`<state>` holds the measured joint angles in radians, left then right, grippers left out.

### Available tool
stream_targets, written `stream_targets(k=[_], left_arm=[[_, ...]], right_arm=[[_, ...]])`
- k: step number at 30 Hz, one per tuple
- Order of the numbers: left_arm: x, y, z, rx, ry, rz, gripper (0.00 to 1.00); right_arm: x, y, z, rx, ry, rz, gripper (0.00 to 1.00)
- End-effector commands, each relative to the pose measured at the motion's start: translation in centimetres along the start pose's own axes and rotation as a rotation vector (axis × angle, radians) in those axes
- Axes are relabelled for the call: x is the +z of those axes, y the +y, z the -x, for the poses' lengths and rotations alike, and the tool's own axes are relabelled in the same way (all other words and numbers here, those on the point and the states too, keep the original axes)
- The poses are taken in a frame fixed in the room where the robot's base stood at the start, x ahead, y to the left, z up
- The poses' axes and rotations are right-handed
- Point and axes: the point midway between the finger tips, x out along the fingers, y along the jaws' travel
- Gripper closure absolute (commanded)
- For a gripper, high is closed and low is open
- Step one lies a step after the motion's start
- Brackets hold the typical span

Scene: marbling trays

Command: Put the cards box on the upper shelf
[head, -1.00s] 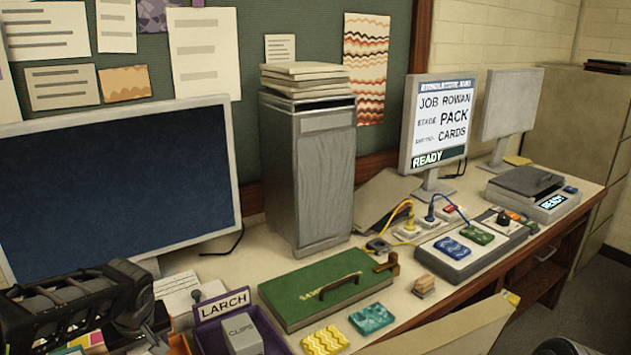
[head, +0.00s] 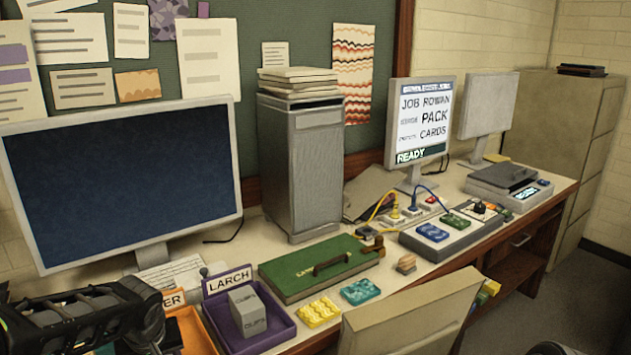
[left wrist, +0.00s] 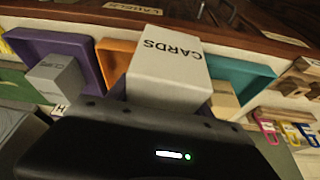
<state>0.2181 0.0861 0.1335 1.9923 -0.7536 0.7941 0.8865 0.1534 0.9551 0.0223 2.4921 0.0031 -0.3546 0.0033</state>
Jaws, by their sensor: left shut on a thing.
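The cards box (left wrist: 168,62) is a pale box with CARDS in dark letters on one face. It shows in the left wrist view, in the jaws of my left gripper (left wrist: 165,108), with trays behind it. My left arm is the dark shape at the lower left of the head view, where I cannot make out the cards box. My right gripper is not in view. I cannot identify the upper shelf in either view.
A purple tray (head: 283,335) labelled LARCH holds a grey clips box (head: 248,311). An orange tray (head: 205,335) is beside it; a teal tray (left wrist: 250,77) shows in the wrist view. A green case (head: 300,285), grey cabinet (head: 318,170) and monitors crowd the desk.

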Motion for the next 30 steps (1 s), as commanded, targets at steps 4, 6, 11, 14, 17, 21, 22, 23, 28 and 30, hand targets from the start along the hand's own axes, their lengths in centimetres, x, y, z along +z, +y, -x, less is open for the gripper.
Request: stream_targets(k=[4, 6, 11, 14, 17, 21, 22, 23, 28, 30], left_arm=[[1.4, 3.2, -0.7, 0.05, -0.002, -0.122, 0.92], [2.2, 5.0, -1.1, 0.078, -0.003, -0.19, 0.92], [4.6, 9.1, -1.8, 0.147, 0.0, -0.357, 0.92], [6.1, 11.3, -2.1, 0.185, 0.002, -0.451, 0.92], [7.0, 12.5, -2.2, 0.209, 0.006, -0.505, 0.92], [7.3, 12.9, -2.2, 0.217, 0.007, -0.525, 0.92], [7.3, 12.9, -2.2, 0.217, 0.007, -0.525, 0.92], [7.3, 12.9, -2.2, 0.217, 0.007, -0.525, 0.92], [7.3, 12.9, -2.2, 0.216, 0.007, -0.522, 0.92], [7.3, 12.9, -2.2, 0.216, 0.007, -0.522, 0.92]], right_arm=[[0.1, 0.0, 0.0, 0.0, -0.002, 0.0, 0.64], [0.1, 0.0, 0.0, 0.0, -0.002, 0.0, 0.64], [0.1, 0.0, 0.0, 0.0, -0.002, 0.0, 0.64], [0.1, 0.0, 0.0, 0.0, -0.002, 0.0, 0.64], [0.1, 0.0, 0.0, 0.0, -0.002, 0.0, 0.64], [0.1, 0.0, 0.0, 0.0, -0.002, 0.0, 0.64], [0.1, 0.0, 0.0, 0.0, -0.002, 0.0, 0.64], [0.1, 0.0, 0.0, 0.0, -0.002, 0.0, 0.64], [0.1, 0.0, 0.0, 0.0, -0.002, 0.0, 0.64], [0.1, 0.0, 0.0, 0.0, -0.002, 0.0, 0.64]])
